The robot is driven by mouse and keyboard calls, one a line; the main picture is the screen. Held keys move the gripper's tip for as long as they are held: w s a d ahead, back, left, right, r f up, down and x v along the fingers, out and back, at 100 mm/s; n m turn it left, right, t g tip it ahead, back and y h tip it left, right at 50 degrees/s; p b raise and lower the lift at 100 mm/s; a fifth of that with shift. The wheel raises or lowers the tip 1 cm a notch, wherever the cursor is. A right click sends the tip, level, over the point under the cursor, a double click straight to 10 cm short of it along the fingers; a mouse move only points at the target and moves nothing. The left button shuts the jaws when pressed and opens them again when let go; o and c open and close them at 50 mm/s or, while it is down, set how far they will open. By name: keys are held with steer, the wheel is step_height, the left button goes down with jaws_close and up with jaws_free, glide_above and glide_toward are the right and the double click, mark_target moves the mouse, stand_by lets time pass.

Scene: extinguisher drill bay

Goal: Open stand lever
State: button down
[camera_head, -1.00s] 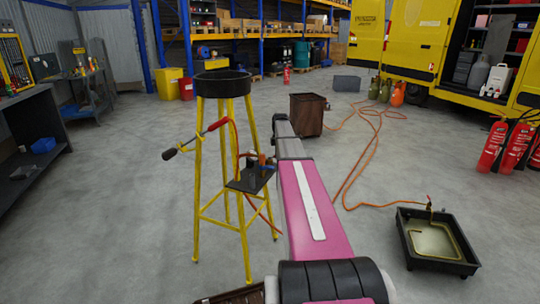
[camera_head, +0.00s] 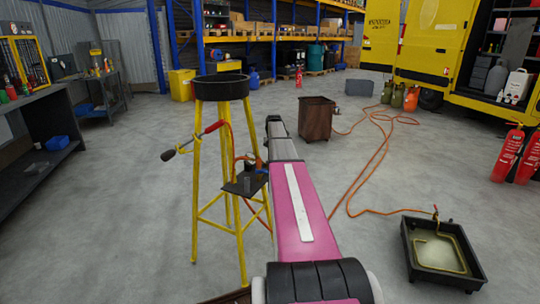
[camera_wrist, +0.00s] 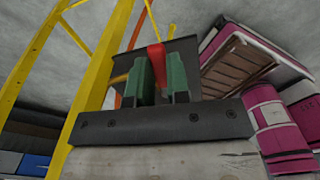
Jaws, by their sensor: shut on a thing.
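The yellow stand (camera_head: 197,190) with a black round top pan (camera_head: 220,88) stands left of my arm. A small black shelf (camera_head: 240,186) is fixed partway up it. In the wrist view, my gripper (camera_wrist: 162,82) has its green fingers on either side of a red lever (camera_wrist: 157,56); it is shut on this lever. The lever's lower part is hidden between the fingers. In the head view, my gripper (camera_head: 257,166) is small, at the shelf's right side, and the lever is hard to make out. A lance with a red grip (camera_head: 214,127) rests across the stand's left leg.
A black tray (camera_head: 443,266) with liquid lies on the floor at right, with an orange hose (camera_head: 372,165) leading to it. A brown bin (camera_head: 316,122) stands behind my arm. A dark workbench (camera_head: 35,160) is at left; red extinguishers (camera_head: 507,155) are at right.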

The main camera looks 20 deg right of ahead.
steer(key=shift+w+a+n, duration=0.15)
steer(key=shift+w+n, duration=0.1)
steer(key=shift+n, duration=0.45)
steer(key=c, duration=1.1)
jaws_free()
step_height(320, 180, up, 11)
steer(key=shift+f, duration=0.1)
